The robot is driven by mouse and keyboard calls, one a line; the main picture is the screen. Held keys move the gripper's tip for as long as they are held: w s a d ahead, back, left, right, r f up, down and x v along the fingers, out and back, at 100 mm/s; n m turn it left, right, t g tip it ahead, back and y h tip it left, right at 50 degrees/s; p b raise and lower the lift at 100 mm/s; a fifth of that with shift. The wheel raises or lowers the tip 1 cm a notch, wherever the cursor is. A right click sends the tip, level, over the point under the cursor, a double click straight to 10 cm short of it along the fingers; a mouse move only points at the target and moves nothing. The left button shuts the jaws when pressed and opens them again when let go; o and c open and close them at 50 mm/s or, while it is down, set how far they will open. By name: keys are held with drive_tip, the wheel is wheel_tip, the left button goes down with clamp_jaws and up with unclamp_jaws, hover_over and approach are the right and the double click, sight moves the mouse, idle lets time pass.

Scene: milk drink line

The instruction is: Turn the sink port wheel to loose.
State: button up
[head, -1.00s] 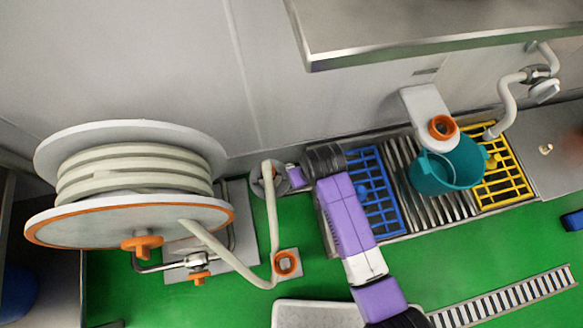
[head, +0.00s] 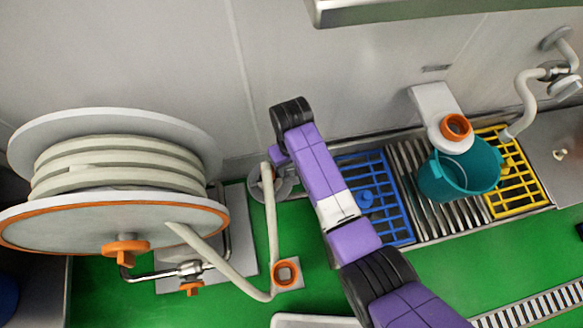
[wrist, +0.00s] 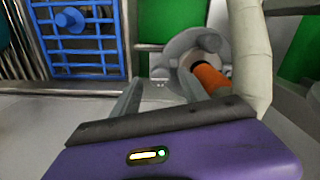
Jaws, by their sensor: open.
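A grey round wheel (head: 286,188) stands low by the wall, partly hidden by my arm. I take it as the sink port wheel, though no label shows. In the wrist view, this wheel (wrist: 182,47) is beyond my fingertips, up and to the right, with an orange cylinder (wrist: 209,78) in front of it. My gripper (wrist: 160,90) is open and empty; its two grey fingers are apart. No grip on the wheel shows, and the exact gap cannot be told.
A pale hose (head: 271,220) rises close beside the wheel; it also shows at right in the wrist view (wrist: 248,55). A hose reel (head: 115,225) stands left. A blue grate (head: 375,198) and teal bucket (head: 460,178) are right. Green floor (head: 330,280) is open in front.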

drive_tip(key=shift+f, duration=0.65)
clamp_jaws()
